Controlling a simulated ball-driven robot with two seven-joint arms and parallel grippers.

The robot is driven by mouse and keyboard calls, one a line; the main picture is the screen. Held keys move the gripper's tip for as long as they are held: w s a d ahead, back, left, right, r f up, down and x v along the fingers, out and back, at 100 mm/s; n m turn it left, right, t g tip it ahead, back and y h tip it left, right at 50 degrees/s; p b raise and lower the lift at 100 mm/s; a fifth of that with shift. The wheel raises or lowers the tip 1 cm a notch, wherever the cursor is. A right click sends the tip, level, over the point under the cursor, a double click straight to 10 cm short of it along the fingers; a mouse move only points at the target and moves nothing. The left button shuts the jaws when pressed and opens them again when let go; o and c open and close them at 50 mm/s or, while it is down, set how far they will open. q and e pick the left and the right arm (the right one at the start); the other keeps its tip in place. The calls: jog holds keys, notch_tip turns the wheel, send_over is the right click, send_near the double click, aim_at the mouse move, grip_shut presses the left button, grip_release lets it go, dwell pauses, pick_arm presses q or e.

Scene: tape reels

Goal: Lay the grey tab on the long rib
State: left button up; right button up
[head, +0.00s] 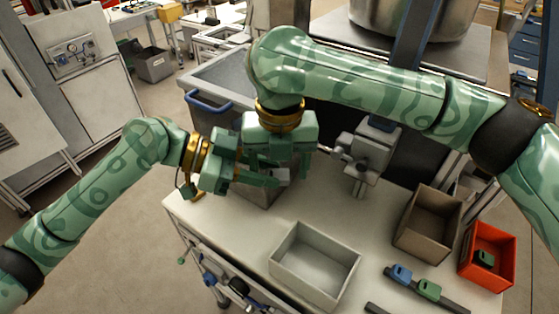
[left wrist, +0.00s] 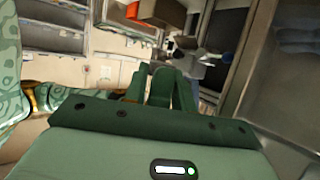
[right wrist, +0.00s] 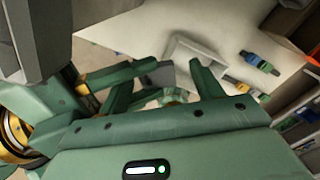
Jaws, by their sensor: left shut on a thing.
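My left gripper (head: 272,180) is shut on the grey tab (head: 282,175), above the back left of the white table. The grey tab also shows in the right wrist view (right wrist: 160,76). My right gripper (head: 279,163) reaches down beside it, fingers apart; in the right wrist view (right wrist: 167,88) the tab appears between them, with contact unclear. A dark rib (head: 455,305) lies at the front right with a blue tab (head: 399,274) and a green tab (head: 429,290) on it. Another dark bar (head: 372,308) is cut off at the bottom edge. I cannot tell which rib is longer.
An open pale grey bin (head: 345,278) stands at the table's front middle. A brown bin (head: 412,238) and a red bin (head: 480,273) holding a dark green piece (head: 485,258) stand at the right. A grey machine fixture (head: 368,155) stands behind.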

jog(key=c, duration=1)
pick_arm(q)
jog(key=o, duration=1)
